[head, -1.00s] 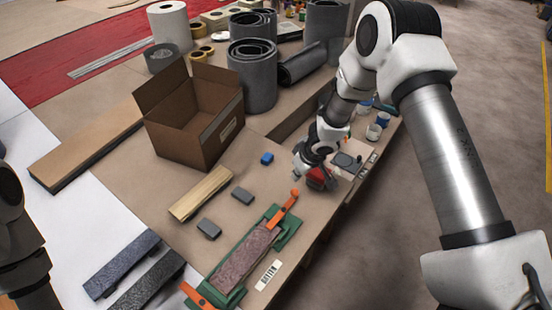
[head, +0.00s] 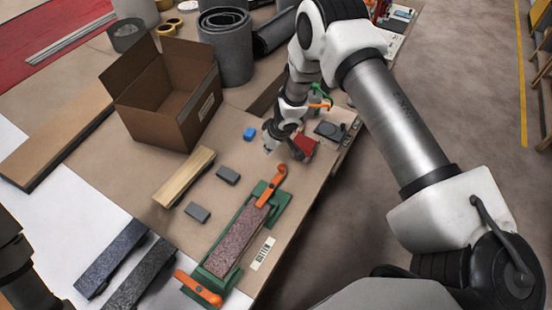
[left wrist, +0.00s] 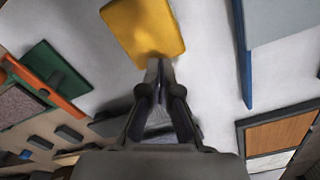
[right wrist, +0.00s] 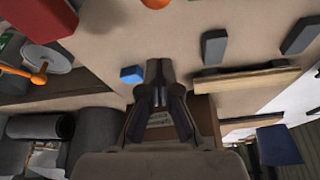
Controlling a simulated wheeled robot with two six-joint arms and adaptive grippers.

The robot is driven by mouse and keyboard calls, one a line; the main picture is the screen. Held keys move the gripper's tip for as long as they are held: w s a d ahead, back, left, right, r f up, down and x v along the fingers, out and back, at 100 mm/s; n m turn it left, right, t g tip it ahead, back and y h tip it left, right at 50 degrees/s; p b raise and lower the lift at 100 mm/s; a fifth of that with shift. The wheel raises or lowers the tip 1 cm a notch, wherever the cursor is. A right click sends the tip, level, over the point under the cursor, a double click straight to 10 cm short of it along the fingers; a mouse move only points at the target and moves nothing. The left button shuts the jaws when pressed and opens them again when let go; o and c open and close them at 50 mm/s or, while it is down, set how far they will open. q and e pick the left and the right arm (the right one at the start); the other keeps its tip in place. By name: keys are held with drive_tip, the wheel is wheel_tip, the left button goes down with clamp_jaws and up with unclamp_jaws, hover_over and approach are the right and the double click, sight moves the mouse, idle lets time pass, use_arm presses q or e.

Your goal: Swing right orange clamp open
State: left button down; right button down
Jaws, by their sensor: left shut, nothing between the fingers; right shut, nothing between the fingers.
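A green fixture (head: 204,272) on the near part of the table holds a speckled brown slab (head: 238,241). The left orange clamp (head: 199,290) lies across the near end. My right gripper (head: 268,146) is shut and empty, beyond the right clamp and apart from it. In the right wrist view its fingers (right wrist: 160,68) are together, with a rounded orange piece (right wrist: 156,3) at the top edge. My left gripper (left wrist: 158,66) is shut and empty; green and orange parts (left wrist: 46,88) lie left of it.
A blue block (head: 250,133) lies left of my right gripper. A red object (head: 303,146) is close on its right. An open cardboard box (head: 160,115), wood piece (head: 184,177) and grey blocks (head: 228,175) stand left. In the left wrist view, a yellow piece (left wrist: 145,28) lies beyond my fingers.

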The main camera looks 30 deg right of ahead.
sight(271, 184)
use_arm(q)
drive_tip(key=shift+s+r+p, duration=0.15)
drive_tip(key=shift+r+p, duration=0.2)
drive_tip(key=shift+r, duration=0.2)
drive_tip(key=shift+f+b, duration=0.6)
drive_tip(key=shift+f, duration=0.25)
drive_tip(key=shift+r, duration=0.4)
drive_tip(key=shift+r+p, duration=0.2)
drive_tip(key=shift+p, duration=0.15)
use_arm(e)
drive_tip(key=s+f, duration=0.1)
drive_tip(key=s+d+f, duration=0.1)
drive_tip(key=s+f, duration=0.1)
drive_tip(key=shift+f, duration=0.1)
use_arm(q)
drive_tip(key=shift+f, duration=0.15)
